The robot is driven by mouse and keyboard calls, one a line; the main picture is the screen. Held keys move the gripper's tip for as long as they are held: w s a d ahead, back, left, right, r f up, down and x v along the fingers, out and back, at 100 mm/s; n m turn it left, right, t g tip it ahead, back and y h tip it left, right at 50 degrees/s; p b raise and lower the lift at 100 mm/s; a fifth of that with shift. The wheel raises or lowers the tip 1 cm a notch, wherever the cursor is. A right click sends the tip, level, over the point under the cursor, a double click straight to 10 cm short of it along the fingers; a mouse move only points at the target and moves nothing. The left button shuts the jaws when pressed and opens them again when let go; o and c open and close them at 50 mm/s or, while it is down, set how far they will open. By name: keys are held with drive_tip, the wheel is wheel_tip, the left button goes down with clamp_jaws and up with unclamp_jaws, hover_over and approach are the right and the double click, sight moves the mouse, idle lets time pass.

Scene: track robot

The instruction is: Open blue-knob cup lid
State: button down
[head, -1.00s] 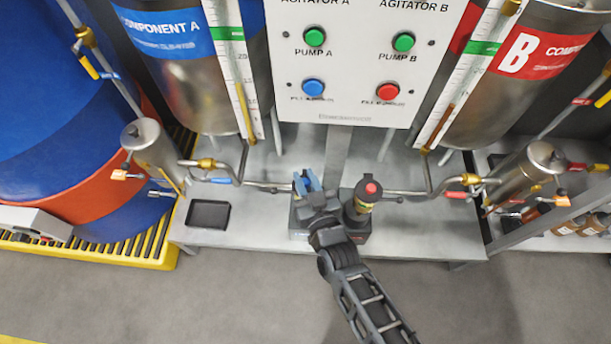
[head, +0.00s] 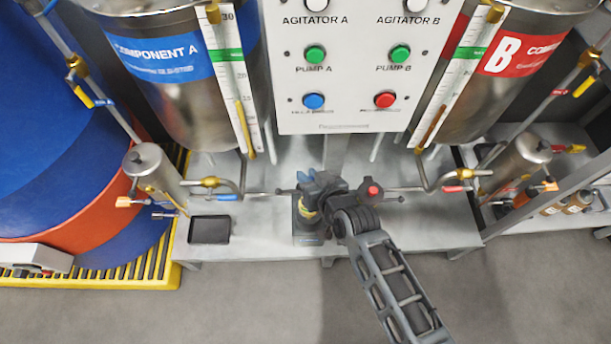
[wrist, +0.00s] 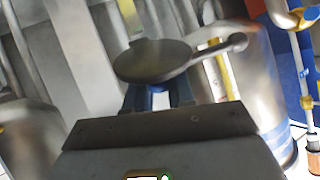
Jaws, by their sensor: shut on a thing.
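The blue-knob cup (head: 303,228) stands on the metal shelf. In the wrist view the dark round lid (wrist: 152,61) sits just beyond the fingers, with a short ball-ended lever (wrist: 235,43) pointing right. Some blue (wrist: 160,101) shows between the fingers. Whether the lid is off the cup rim cannot be told.
A red knob (head: 372,189) of a second cup shows close to the right of my wrist. The control panel (head: 350,115) and two steel tanks stand behind. A black tray (head: 209,230) lies on the shelf to the left. Pipes with valves run on both sides.

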drive_tip(key=shift+w+r+g+p, duration=0.5)
drive_tip(key=shift+r+g+p, duration=0.2)
drive_tip(key=shift+g+p, duration=0.35)
drive_tip(key=shift+w+m+g+p, duration=0.2)
drive_tip(key=shift+m+g+p, duration=0.1)
drive_tip(key=shift+p, duration=0.2)
drive_tip(key=shift+w+f+m+g+p, duration=0.15)
drive_tip(key=shift+w+m+g+p, duration=0.15)
drive_tip(key=shift+w+g, duration=0.55)
drive_tip(key=shift+w+f+m+g+p, duration=0.1)
drive_tip(key=shift+w+m+g+p, duration=0.2)
drive_tip(key=shift+g, duration=0.9)
drive_tip(key=shift+w, duration=0.1)
drive_tip(key=c, duration=1.2)
unclamp_jaws()
drive_tip(key=shift+d, duration=0.1)
drive_tip(key=shift+c, duration=0.2)
drive_tip(key=shift+o, duration=1.2)
drive_tip(key=p+v, duration=0.1)
drive_tip(key=v, duration=0.6)
drive_tip(key=shift+r, duration=0.4)
